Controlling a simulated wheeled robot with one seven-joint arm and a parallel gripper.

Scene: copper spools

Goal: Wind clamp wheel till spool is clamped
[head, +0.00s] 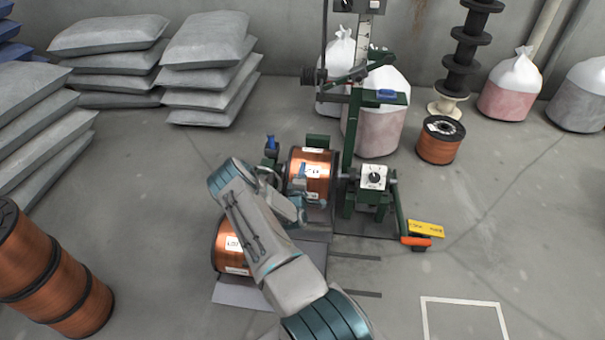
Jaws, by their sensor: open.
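A copper spool (318,163) with a white label sits sideways in the green winding machine (349,150), between its left and right supports. My arm crosses in front from below, and its wrist end is bent back toward the spool. My gripper (303,186) is open, in front of the spool's lower left part; I cannot tell whether it touches anything. A small blue part (270,143) stands on the left support. I cannot pick out the clamp wheel for sure; my arm hides part of the left support. Whether the spool is clamped does not show.
Another copper spool (228,248) lies partly behind my arm on a grey mat (237,292). An orange-handled lever (415,241) and yellow plate (426,229) stick out at the machine's lower right. Stacked copper spools (62,275) stand at lower left. The right floor is mostly clear.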

